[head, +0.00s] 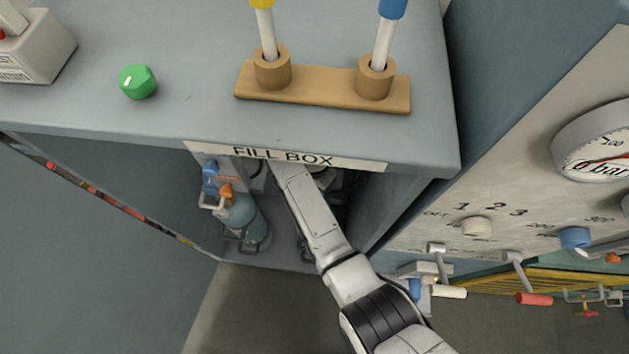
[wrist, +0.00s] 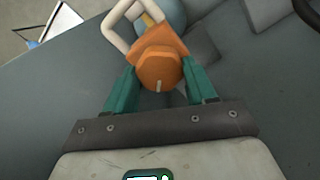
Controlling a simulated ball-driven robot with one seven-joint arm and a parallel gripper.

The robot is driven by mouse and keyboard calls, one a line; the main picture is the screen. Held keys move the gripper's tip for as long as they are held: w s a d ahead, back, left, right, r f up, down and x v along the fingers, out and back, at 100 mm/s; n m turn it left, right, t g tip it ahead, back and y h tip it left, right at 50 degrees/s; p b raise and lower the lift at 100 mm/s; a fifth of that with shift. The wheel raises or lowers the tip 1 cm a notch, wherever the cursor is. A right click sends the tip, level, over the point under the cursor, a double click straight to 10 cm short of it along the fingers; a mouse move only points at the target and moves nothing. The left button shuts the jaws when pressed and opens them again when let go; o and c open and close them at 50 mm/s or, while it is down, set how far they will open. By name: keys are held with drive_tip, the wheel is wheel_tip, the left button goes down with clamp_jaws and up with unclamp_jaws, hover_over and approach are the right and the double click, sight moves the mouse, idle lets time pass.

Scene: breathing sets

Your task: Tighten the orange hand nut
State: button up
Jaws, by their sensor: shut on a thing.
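The orange hand nut (wrist: 160,70) is in the middle of the wrist view, with a pale mark on its face. My gripper (wrist: 158,85) has its two green fingers on either side of the nut and is shut on it. In the head view the orange nut (head: 226,190) shows small, beside the blue fitting (head: 210,178) on top of a blue cylinder (head: 242,220) under the fill box shelf. My arm reaches in beneath the shelf edge, and the gripper itself is hidden there. A white looped handle (wrist: 120,25) sits just left of the nut.
The shelf labelled FILL BOX (head: 285,156) overhangs the cylinder bay. A wooden holder (head: 320,92) and a green knob (head: 138,81) are on top. A panel with a gauge (head: 600,150), knobs and levers stands at the right. Open floor (head: 260,300) lies below.

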drive_tip(key=n+p, duration=0.1)
drive_tip(key=n, duration=0.4)
drive_tip(key=shift+r+n, duration=0.1)
drive_tip(key=shift+n, duration=0.2)
drive_tip(key=n, duration=0.5)
drive_tip(key=shift+p, duration=0.4)
drive_tip(key=n, duration=0.6)
drive_tip(key=shift+a, duration=0.1)
drive_tip(key=n, duration=0.6)
drive_tip(key=shift+p, duration=0.4)
drive_tip(key=n, duration=0.5)
drive_tip(key=shift+n, duration=0.3)
drive_tip(key=n, duration=1.6)
drive_tip(key=shift+n, duration=0.3)
